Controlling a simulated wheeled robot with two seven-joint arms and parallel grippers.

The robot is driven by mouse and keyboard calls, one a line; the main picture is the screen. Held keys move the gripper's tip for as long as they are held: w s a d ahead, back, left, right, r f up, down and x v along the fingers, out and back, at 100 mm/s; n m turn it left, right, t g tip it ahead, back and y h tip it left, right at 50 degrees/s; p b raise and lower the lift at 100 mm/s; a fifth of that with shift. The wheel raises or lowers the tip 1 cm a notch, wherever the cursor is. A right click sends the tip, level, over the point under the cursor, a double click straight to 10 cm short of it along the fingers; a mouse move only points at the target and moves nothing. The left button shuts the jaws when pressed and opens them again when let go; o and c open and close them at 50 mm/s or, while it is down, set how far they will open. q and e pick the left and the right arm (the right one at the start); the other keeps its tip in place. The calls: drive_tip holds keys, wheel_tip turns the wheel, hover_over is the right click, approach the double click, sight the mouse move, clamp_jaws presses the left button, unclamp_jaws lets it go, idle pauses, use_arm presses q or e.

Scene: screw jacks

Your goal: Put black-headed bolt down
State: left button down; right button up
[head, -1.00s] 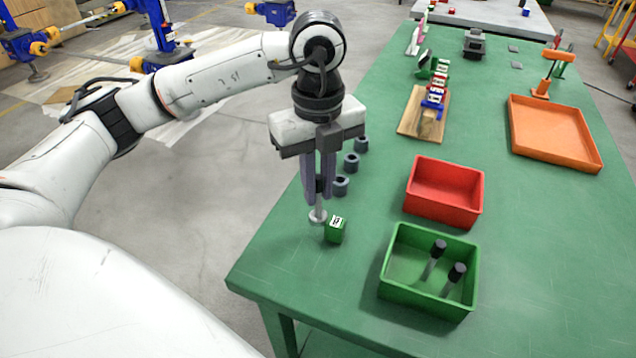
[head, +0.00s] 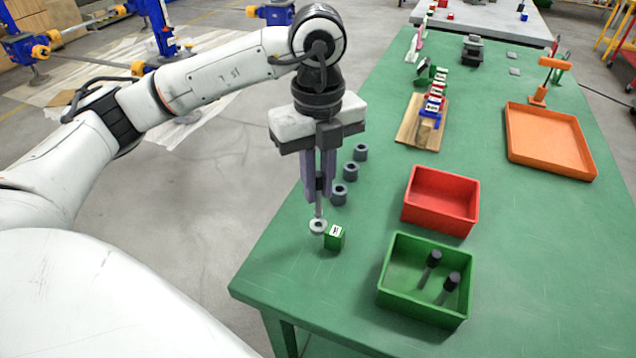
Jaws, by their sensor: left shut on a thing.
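My left gripper (head: 319,186) is shut on a black-headed bolt. The dark head (head: 320,183) sits between the fingers, largely covered by them, and the thin grey shank (head: 318,209) points straight down. Below it a pale grey ring (head: 318,228) lies at the near left part of the green table. The shank's tip meets the ring in the picture; I cannot tell whether it is in the hole or just above. My right gripper is not in view.
A small green block (head: 335,238) with a white label stands just right of the ring. Three dark grey collars (head: 339,194) stand in a row behind. A red bin (head: 440,226), an orange tray (head: 550,172) and a wooden board (head: 407,132) stand farther right and back.

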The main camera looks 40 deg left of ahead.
use_arm(q)
drive_tip(key=shift+r, duration=0.4)
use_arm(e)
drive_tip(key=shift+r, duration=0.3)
